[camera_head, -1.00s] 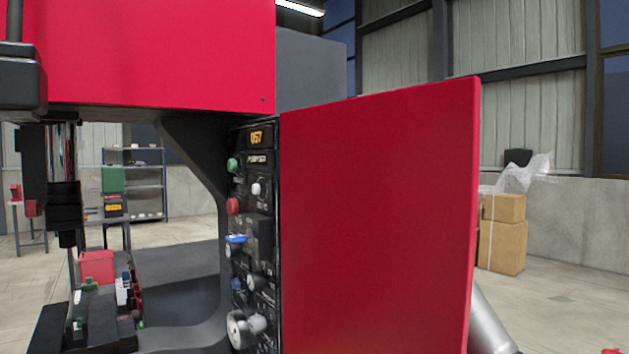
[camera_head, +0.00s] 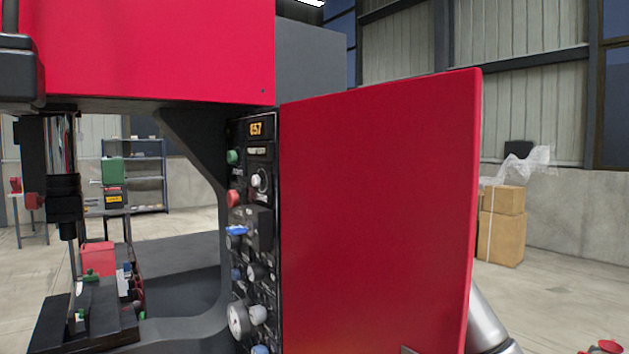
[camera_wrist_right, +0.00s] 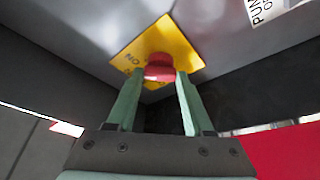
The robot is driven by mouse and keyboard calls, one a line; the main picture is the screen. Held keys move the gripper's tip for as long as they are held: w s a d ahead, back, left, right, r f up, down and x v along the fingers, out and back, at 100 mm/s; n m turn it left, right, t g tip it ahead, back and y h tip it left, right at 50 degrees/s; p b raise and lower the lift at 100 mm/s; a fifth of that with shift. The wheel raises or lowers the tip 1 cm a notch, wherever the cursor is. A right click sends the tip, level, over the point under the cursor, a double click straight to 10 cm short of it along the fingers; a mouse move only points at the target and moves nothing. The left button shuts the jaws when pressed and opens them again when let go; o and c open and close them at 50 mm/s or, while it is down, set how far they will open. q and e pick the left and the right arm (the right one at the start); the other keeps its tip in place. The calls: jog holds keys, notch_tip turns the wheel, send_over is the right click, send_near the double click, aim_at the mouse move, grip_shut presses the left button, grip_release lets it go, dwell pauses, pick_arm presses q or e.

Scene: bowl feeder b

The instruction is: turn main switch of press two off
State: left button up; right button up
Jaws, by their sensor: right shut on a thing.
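The main switch (camera_wrist_right: 160,68) shows in the right wrist view as a red knob on a yellow plate (camera_wrist_right: 182,45) with partly readable black lettering. My right gripper (camera_wrist_right: 161,80) has its two green fingers on either side of the knob and is shut on it. The press's exact number cannot be read here. In the head view the red press (camera_head: 150,50) has a dark control panel (camera_head: 262,215) with several buttons and knobs. The main switch and my right gripper are not visible there; a large red panel (camera_head: 375,215) fills the middle. My left gripper is in neither view.
Grey surfaces meet in a corner around the switch, with a white label (camera_wrist_right: 265,10) at upper right. In the head view, cardboard boxes (camera_head: 500,238) stand at the right and shelves (camera_head: 148,175) at the back left. Open floor lies right of the red panel.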

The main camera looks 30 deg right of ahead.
grip_shut()
jog(key=shift+r+n, duration=0.1)
jog(key=shift+n, duration=0.2)
jog(key=shift+r+n+g+h+p, duration=0.15)
jog(key=shift+n+g+h+p, duration=0.2)
jog(key=shift+n+g+p, duration=1.65)
jog(key=shift+r+n+t+h+p, duration=0.3)
jog(key=shift+n+p, duration=0.85)
jog(key=shift+n, duration=2.25)
jog(key=shift+r+n+g+h+p, duration=0.1)
jog(key=shift+n+g+h+p, duration=0.35)
jog(key=shift+n+g+p, duration=1.6)
jog(key=shift+n+t+b, duration=0.5)
jog(key=shift+n+t, duration=0.35)
jog(key=o, duration=1)
grip_release()
jog(key=shift+o, duration=0.2)
